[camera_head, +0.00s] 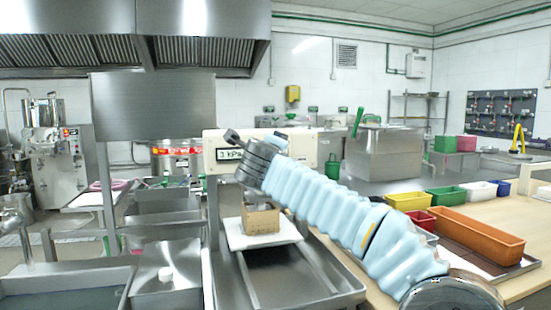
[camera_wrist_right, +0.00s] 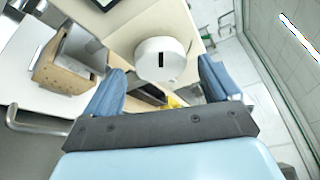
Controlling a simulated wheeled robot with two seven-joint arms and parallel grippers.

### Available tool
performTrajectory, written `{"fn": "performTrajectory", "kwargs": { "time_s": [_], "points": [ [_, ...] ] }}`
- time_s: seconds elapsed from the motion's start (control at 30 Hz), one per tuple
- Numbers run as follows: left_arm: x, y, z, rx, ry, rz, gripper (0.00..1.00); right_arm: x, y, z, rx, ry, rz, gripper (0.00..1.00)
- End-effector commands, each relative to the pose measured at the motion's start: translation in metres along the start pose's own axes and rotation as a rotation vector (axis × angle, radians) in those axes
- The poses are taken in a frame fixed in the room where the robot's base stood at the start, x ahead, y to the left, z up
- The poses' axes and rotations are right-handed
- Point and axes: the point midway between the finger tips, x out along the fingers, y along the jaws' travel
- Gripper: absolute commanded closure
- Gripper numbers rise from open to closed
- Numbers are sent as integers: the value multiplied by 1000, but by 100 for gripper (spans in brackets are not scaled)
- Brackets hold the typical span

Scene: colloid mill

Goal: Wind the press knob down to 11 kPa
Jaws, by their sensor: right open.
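The press has a cream head panel (camera_head: 305,148) with a small display (camera_head: 229,154) that seems to read 3 kPa. In the right wrist view, a round white knob (camera_wrist_right: 153,67) with a dark slot shows just ahead of my right gripper (camera_wrist_right: 158,72). The gripper is open, with one blue finger on each side of the knob's outline; I see no contact. In the head view my right gripper (camera_head: 254,138) is in front of the panel and hides the knob. My left gripper is not in view.
A brown perforated box (camera_head: 260,218) stands on a white board (camera_head: 235,238) below the press head. Steel sinks are at left. The wooden table at right holds an orange tray (camera_head: 478,232) and several small coloured bins. A steel tank (camera_head: 383,155) stands behind.

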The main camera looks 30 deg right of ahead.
Motion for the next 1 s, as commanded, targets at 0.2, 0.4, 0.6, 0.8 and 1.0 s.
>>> {"fn": "performTrajectory", "kwargs": {
  "time_s": [0.2, 0.4, 0.6, 0.8, 1.0],
  "points": [
    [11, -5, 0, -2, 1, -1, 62, -56, 2, 0, 1, -4, -1, 10],
    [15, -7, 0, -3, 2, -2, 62, -96, 1, 0, 1, -2, -1, 10],
    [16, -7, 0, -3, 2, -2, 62, -113, 1, -1, 0, 1, 0, 10],
    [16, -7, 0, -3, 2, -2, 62, -114, 1, -1, 0, 1, 0, 10],
    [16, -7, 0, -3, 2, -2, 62, -114, 0, -1, 0, 1, 0, 10]
  ]
}}
